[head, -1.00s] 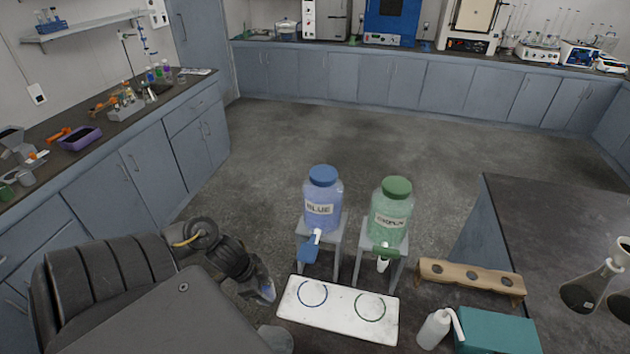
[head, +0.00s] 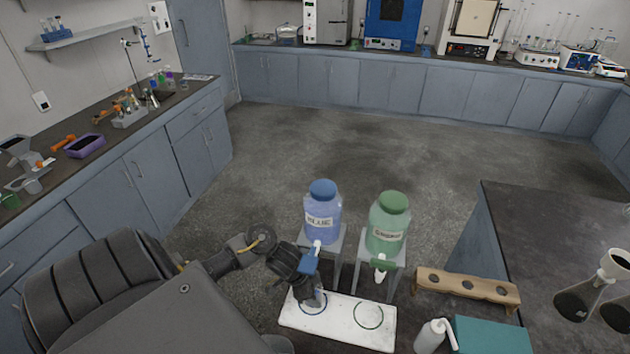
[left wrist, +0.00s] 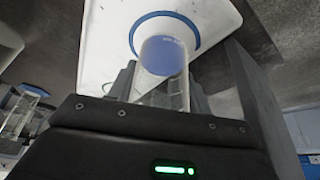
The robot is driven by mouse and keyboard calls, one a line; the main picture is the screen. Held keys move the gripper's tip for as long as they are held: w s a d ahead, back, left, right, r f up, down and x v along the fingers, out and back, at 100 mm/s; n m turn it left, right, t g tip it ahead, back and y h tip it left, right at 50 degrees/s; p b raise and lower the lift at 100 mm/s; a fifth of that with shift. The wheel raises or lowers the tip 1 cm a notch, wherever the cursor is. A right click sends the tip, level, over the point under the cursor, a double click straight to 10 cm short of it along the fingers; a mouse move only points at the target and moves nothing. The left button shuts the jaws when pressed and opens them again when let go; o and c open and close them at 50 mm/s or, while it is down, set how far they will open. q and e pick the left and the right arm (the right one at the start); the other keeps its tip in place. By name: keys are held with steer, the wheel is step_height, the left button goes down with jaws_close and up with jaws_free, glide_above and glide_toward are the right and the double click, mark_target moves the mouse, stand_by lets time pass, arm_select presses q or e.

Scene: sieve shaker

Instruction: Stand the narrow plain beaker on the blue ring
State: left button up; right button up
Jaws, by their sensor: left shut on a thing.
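My left gripper (head: 311,298) is over the blue ring (head: 303,309) on the white board (head: 350,328). It is shut on a clear narrow beaker (left wrist: 165,85), which the left wrist view shows between its fingers. In that view the beaker's end lies inside the blue ring (left wrist: 139,20) outline, and blue shows through the glass. In the head view the gripper hides most of the beaker. I cannot tell whether the beaker touches the board. My right gripper is not in view.
A blue jar (head: 322,215) and a green jar (head: 388,225) with taps stand on grey stands behind the board. The green ring (head: 368,315) is empty. A wooden rack (head: 467,288), a white wash bottle (head: 432,337) and a teal box (head: 491,335) are to the right.

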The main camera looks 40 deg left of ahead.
arm_select(q)
steer(key=shift+w+d+f, duration=0.2)
steer(key=shift+f, duration=0.05)
steer(key=shift+s+f, duration=0.1)
steer(key=shift+a, duration=0.1)
steer(key=shift+f, duration=0.15)
steer(key=o, duration=1)
